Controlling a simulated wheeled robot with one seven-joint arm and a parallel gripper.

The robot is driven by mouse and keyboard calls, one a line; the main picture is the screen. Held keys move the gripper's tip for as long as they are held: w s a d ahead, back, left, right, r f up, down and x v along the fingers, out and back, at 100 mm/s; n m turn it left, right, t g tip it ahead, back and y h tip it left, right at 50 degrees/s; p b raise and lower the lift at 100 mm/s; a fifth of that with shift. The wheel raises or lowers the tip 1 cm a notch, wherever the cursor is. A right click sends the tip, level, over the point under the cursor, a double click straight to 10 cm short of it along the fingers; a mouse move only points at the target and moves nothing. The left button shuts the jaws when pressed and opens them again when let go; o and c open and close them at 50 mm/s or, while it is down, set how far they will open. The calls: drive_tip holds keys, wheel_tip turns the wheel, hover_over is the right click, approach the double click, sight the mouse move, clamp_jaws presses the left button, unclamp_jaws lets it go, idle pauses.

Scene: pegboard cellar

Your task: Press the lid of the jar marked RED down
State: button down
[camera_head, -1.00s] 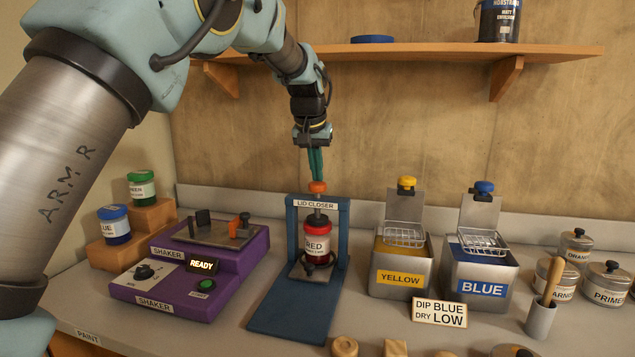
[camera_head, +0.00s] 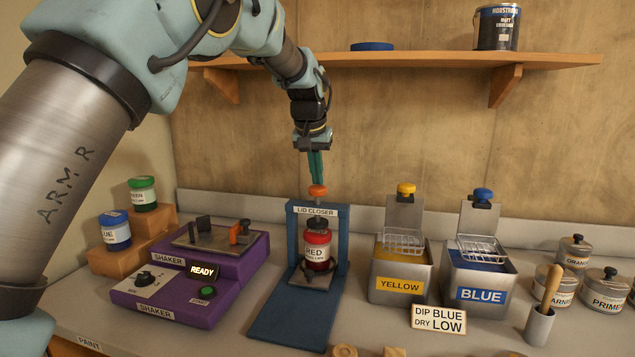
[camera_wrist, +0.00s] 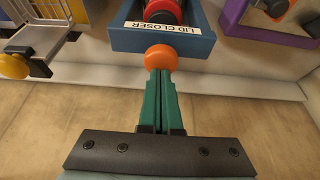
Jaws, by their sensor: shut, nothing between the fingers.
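The jar marked RED (camera_head: 318,249) stands upright in the blue lid closer (camera_head: 293,240), with a red lid on it. The closer's dark press pad (camera_head: 317,223) is at the lid; I cannot tell whether it touches. The closer's orange knob (camera_head: 317,191) is on top of the frame. My gripper (camera_head: 316,178) is shut and empty, pointing down, with its green fingertips just above or at the knob. In the wrist view the fingertips (camera_wrist: 162,72) meet the orange knob (camera_wrist: 160,58); contact is not certain.
The purple shaker (camera_head: 240,262) with a READY display stands left of the closer. The yellow dip tank (camera_head: 388,296) and blue dip tank (camera_head: 465,312) stand to the right. A shelf (camera_head: 420,61) runs above, behind my arm. Blue and green jars sit on wooden steps (camera_head: 165,226) at the left.

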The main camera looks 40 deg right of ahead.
drive_tip(key=shift+r+p, duration=0.35)
drive_tip(key=shift+r, duration=0.2)
drive_tip(key=shift+r, duration=0.15)
wheel_tip(320, 180, up, 5)
drive_tip(key=p, duration=0.4)
idle(0.3)
